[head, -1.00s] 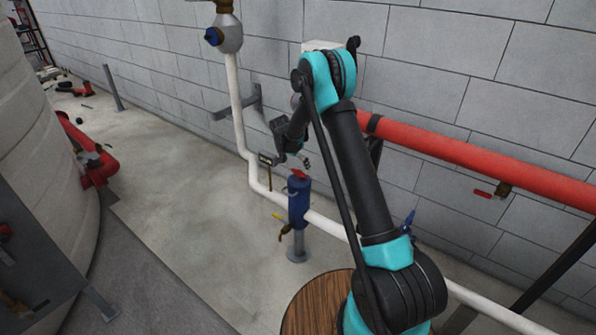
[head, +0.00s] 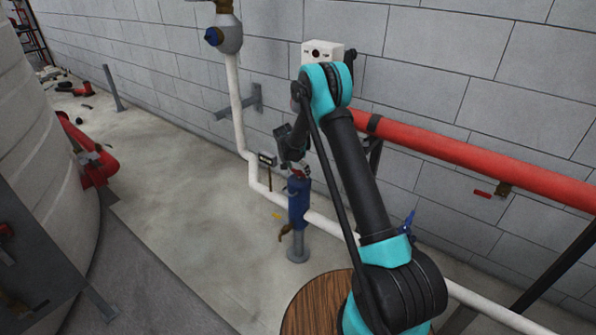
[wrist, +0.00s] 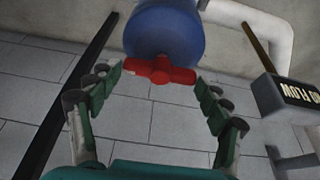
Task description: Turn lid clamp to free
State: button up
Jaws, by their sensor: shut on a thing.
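The lid clamp is a red cross-bar (wrist: 160,70) on the end of a blue cylinder (wrist: 165,35) in the wrist view. In the head view, the blue cylinder (head: 299,205) stands upright on a grey post, and the red clamp at its top is largely hidden by my gripper. My gripper (head: 297,165) is over the cylinder's top. In the wrist view, my gripper (wrist: 159,78) has one green-padded finger at each end of the red bar and is shut on it, the fingers still widely spaced.
A white pipe (head: 335,228) runs close behind the cylinder. A red pipe (head: 470,155) runs along the block wall. A round wooden top (head: 310,305) is in front.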

jog(key=shift+c, duration=1.4)
jog(key=n, duration=0.2)
jog(key=n+y, duration=0.1)
jog(key=n, duration=0.1)
jog(key=shift+d+n+t+y, duration=0.15)
jog(key=shift+n+t+y, duration=0.15)
jog(key=shift+n+t, duration=0.1)
jog(key=n+y, duration=0.1)
jog(key=n, duration=0.2)
jog(key=shift+d+n+y, duration=0.1)
jog(key=shift+n+y, duration=0.2)
jog(key=n, duration=0.2)
jog(key=n+y, duration=0.1)
jog(key=n, duration=0.1)
jog(key=shift+d+y, duration=0.1)
jog(key=shift+y, duration=0.2)
jog(key=shift+n+g+y, duration=0.4)
jog(key=shift+n, duration=1)
jog(key=shift+n+g+y, duration=0.4)
jog(key=shift+n, duration=1)
